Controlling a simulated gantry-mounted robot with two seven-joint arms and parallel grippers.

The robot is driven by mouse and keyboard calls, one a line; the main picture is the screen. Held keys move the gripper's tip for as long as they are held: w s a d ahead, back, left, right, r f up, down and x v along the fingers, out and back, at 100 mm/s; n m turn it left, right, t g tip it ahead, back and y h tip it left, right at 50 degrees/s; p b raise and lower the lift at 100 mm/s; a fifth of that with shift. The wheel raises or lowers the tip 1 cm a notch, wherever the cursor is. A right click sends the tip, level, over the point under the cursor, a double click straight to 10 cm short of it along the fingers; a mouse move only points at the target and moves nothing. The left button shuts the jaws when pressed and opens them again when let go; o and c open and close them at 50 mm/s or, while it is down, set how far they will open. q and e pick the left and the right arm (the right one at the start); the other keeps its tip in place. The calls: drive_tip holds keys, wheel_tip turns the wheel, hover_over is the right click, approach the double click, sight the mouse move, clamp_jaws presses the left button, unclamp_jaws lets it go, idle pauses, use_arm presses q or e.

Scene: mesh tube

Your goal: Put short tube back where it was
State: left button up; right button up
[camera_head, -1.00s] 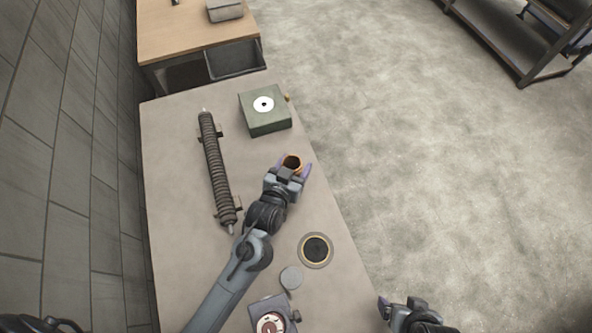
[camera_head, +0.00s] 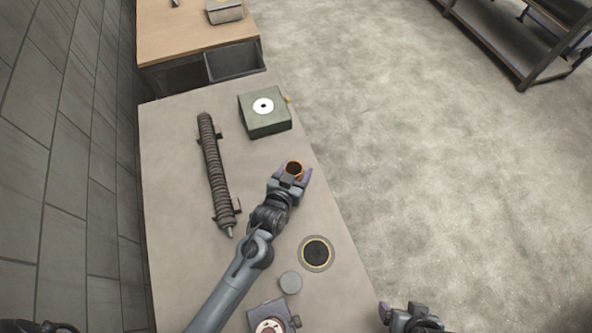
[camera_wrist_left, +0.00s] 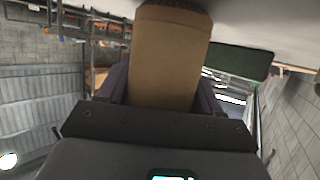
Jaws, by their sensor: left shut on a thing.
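The short tube (camera_head: 295,167) is orange-brown with a dark open top. It stands upright in my left gripper (camera_head: 292,174) near the table's right edge. The left gripper is shut on it, with purple fingertips on either side. In the left wrist view the tan tube (camera_wrist_left: 168,60) fills the space between the fingers. I cannot tell from these views whether its bottom touches the table. My right gripper (camera_head: 410,312) is off the table's right side at the bottom of the head view. Its fingers are too small to judge.
A round dark disc with a yellow ring (camera_head: 316,253) lies on the table near its right edge. A small grey cylinder (camera_head: 290,282) and a box with a dial (camera_head: 268,318) are nearby. A ribbed rod (camera_head: 214,170) lies left. A green box (camera_head: 265,122) stands beyond the gripper.

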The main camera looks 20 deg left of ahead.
use_arm(q)
drive_tip(key=o, duration=1.1)
drive_tip(key=shift+f, duration=0.1)
drive_tip(key=shift+s+r, duration=0.15)
drive_tip(key=shift+r, duration=0.05)
drive_tip(key=p+v, duration=0.2)
drive_tip(key=v, duration=0.9)
drive_tip(key=shift+s+r, duration=0.1)
drive_tip(key=shift+s, duration=0.25)
drive_tip(key=shift+a, duration=0.1)
